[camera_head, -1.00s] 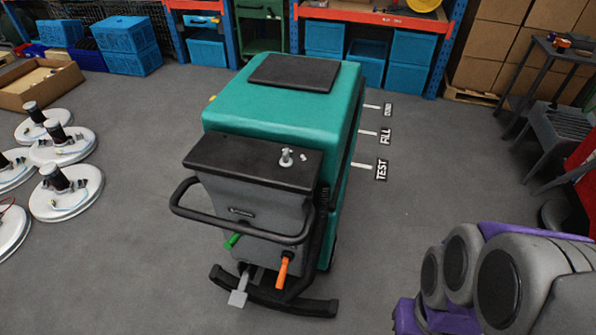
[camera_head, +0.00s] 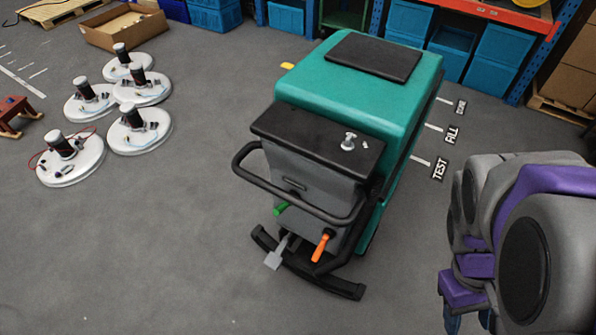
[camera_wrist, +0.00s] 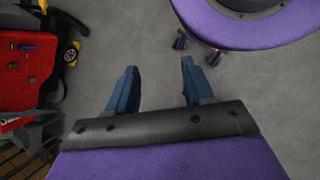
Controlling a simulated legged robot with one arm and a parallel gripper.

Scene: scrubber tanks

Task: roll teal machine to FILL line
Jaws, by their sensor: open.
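The teal machine (camera_head: 365,85) stands upright on the floor in the middle of the head view. Its grey rear panel, black push handle (camera_head: 300,215), green lever (camera_head: 281,208), orange lever (camera_head: 321,247) and grey pedal (camera_head: 275,252) face me. The FILL line (camera_head: 434,127) is a white floor mark with a label to the machine's right, between TEST (camera_head: 421,160) and DONE (camera_head: 447,100). My gripper (camera_wrist: 158,78) is open and empty over bare floor in the wrist view. In the head view its blue fingers (camera_head: 468,318) show at the lower right, apart from the machine.
Several white round discs with black motors (camera_head: 133,128) lie at left beside a small red stool (camera_head: 14,114). Blue bins (camera_head: 498,60) on a shelf stand behind the machine. A red cart (camera_wrist: 30,65) shows in the wrist view. Floor before the machine is clear.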

